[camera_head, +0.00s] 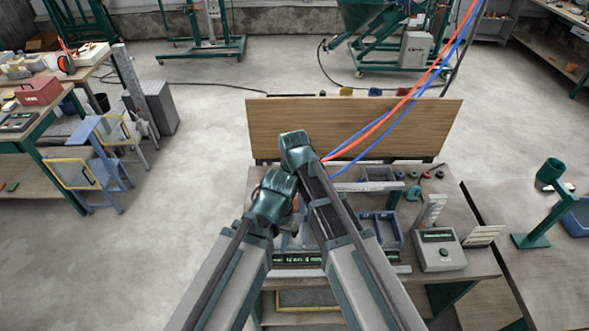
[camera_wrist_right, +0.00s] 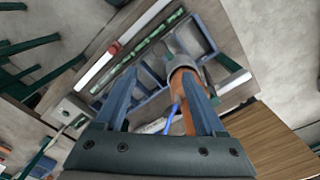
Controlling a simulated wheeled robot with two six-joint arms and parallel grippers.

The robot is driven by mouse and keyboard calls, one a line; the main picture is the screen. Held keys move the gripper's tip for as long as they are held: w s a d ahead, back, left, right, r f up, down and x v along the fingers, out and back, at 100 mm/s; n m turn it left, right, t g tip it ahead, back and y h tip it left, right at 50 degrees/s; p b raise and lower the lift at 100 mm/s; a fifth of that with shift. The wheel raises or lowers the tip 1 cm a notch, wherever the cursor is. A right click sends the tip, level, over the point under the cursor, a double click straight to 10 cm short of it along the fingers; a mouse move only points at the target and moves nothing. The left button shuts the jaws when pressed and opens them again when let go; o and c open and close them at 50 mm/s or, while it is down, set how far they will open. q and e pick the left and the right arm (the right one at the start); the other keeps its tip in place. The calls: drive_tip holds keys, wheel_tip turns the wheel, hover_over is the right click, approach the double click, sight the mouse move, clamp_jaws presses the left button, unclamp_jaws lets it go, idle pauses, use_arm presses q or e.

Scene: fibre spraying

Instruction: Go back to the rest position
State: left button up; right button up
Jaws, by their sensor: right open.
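In the head view my two arms reach forward over the workbench (camera_head: 455,205), their wrists close together near the middle. The left arm ends at the nearer dark wrist, whose gripper fingers are hidden. The right arm ends a little farther up, its fingers also hidden there. In the right wrist view my right gripper (camera_wrist_right: 158,76) is open, its two blue-grey fingers spread apart. An orange-brown cylindrical part (camera_wrist_right: 185,82) with a grey collar shows near the right-hand finger; I cannot tell whether they touch.
Blue bins (camera_head: 386,228), a grey control box (camera_head: 441,250) and a wooden back panel (camera_head: 350,125) surround my wrists. Red and blue hoses (camera_head: 405,103) slant up to the right. A green stand (camera_head: 537,232) is at the right. Open floor lies left of the bench.

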drive_tip(key=shift+d, duration=0.1)
drive_tip(key=s+d+n, duration=0.4)
drive_tip(key=d, duration=0.5)
drive_tip(key=s+d+n, duration=0.4)
drive_tip(key=d, duration=0.4)
drive_tip(key=s+a+f+n+b, duration=0.1)
drive_tip(key=s+a+f+b, duration=0.1)
drive_tip(key=f+b, duration=0.6)
drive_tip(key=s+a+f+n+b, duration=0.2)
drive_tip(key=a+f+b, duration=0.2)
drive_tip(key=f+b, duration=0.4)
drive_tip(key=s+a+f+n+h+b, duration=0.1)
drive_tip(key=a+f+b, duration=0.3)
drive_tip(key=f+b, duration=0.4)
drive_tip(key=shift+s+f, duration=0.2)
drive_tip(key=shift+s, duration=0.25)
